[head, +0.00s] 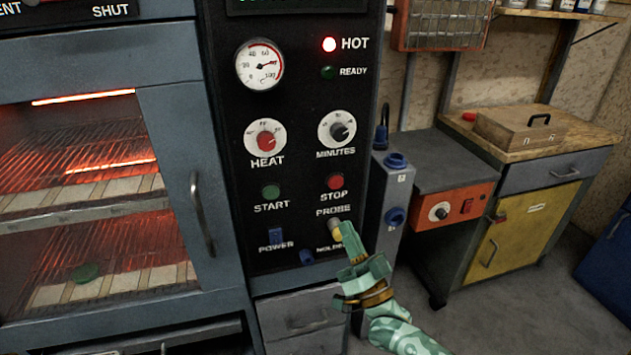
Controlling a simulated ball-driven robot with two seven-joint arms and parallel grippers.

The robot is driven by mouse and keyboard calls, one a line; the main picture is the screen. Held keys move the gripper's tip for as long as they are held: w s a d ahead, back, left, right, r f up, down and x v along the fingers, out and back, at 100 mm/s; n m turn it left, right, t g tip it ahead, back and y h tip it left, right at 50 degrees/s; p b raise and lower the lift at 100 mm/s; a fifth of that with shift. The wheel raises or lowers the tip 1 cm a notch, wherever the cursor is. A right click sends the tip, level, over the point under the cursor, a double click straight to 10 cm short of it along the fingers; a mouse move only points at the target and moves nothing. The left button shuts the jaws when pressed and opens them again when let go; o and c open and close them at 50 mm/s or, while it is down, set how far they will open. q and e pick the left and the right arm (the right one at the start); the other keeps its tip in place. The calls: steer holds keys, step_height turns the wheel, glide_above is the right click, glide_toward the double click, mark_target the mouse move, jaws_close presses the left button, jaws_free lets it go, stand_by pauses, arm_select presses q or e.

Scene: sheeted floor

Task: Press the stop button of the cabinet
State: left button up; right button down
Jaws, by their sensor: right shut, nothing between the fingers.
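The cabinet's black control panel (290,130) fills the middle of the head view. The red stop button (335,182) sits on its right side, above the word STOP and below the MINUTES dial (337,129). My right gripper (346,232) is shut and empty, its tips below the stop button, close to the probe fitting (335,228) under the word PROBE. I cannot tell whether the tips touch the panel. The stop button is uncovered. My left gripper is not in view.
The green start button (270,192) and blue power switch (275,236) are left of the stop button. A red HOT lamp (329,45) is lit. The oven door (170,130) shows glowing heaters behind it. A grey post (391,200) with blue sockets stands right of the panel.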

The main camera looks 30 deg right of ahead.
mark_target(336, 182)
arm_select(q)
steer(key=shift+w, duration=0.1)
arm_select(e)
steer(key=r+m+h, duration=0.1)
steer(key=s+r+m+t+h, duration=0.1)
steer(key=d+r+m+h, duration=0.1)
steer(key=shift+s+m+t+h, duration=0.15)
steer(key=shift+m+t+h, duration=0.15)
steer(key=shift+m+h, duration=0.1)
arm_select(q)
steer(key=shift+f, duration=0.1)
